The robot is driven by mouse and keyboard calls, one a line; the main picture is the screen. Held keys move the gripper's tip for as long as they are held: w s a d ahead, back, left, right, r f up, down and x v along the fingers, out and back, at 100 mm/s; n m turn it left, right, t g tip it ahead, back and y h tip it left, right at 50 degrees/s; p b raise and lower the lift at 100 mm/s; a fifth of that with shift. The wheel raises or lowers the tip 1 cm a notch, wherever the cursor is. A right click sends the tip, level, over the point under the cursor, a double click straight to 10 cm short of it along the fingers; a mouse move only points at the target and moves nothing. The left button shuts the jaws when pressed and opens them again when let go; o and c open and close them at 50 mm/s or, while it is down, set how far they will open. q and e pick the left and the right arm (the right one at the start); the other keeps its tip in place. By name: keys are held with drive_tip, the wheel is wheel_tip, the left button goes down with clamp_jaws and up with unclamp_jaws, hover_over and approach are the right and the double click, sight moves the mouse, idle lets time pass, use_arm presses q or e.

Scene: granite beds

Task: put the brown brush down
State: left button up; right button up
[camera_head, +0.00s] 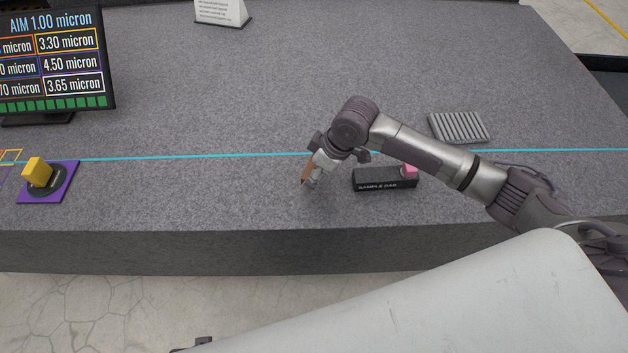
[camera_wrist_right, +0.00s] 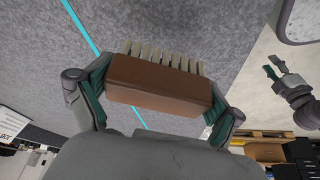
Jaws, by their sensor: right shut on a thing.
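The brown brush (camera_wrist_right: 160,84) has a brown wooden block and pale bristles. My right gripper (camera_wrist_right: 155,95) is shut on it, one finger at each end, in the right wrist view. In the head view the brush (camera_head: 306,171) shows as a small brown edge at my right gripper (camera_head: 314,174), low over the front part of the granite bed (camera_head: 250,120). I cannot tell whether the brush touches the granite.
A black bar labelled SAMPLE DAD (camera_head: 372,181) with a pink block (camera_head: 410,171) lies just right of the gripper. A grey ribbed plate (camera_head: 459,127) is farther back. A purple pad (camera_head: 62,179) with a yellow block (camera_head: 37,172) and a monitor (camera_head: 60,60) stand left. Granite between is clear.

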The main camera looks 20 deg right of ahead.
wheel_tip(320, 180, down, 4)
drive_tip(key=shift+r+b, duration=0.15)
drive_tip(key=shift+b, duration=0.35)
drive_tip(key=shift+f, duration=0.2)
use_arm(q)
drive_tip(key=r, duration=0.1)
drive_tip(key=w+r, duration=0.1)
drive_tip(key=r, duration=0.1)
drive_tip(key=shift+w+d, duration=0.1)
drive_tip(key=shift+w, duration=0.25)
use_arm(e)
drive_tip(key=o, duration=0.7)
drive_tip(key=shift+f, duration=0.1)
use_arm(q)
drive_tip(key=shift+f, duration=0.1)
use_arm(e)
drive_tip(key=shift+r, duration=0.3)
use_arm(q)
drive_tip(key=s+f+p, duration=0.2)
drive_tip(key=s+f, duration=0.3)
drive_tip(key=f, duration=0.2)
drive_tip(key=shift+s+a+p, duration=0.25)
drive_tip(key=shift+a+p, duration=0.15)
use_arm(e)
drive_tip(key=v, duration=1.1)
drive_tip(key=shift+s+d+r, duration=0.15)
drive_tip(key=shift+r, duration=0.15)
